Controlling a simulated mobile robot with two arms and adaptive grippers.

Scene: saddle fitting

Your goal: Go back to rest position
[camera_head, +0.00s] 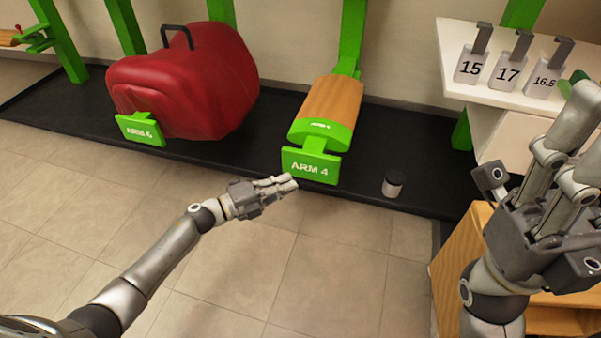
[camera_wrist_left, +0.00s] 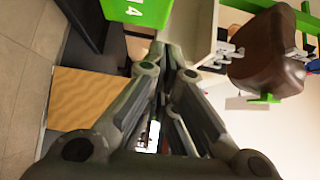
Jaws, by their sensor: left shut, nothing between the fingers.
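My left gripper (camera_head: 290,184) reaches in from the lower left in the head view. It is shut and empty, just in front of the green ARM 4 plate (camera_head: 311,166); I cannot tell if it touches. Its fingers also show close together in the left wrist view (camera_wrist_left: 168,62). My right gripper (camera_head: 566,128) is raised at the right edge of the head view, in front of the shelf. Its fingers point up, and I cannot tell how far apart they are.
A red saddle (camera_head: 190,85) sits on the ARM 6 support. A wooden bar (camera_head: 330,104) tops ARM 4. A small cylinder (camera_head: 393,184) stands on the black platform (camera_head: 430,165). A white shelf (camera_head: 455,45) holds gauges marked 15, 17 and 16.5. A brown saddle (camera_wrist_left: 268,55) hangs in the wrist view.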

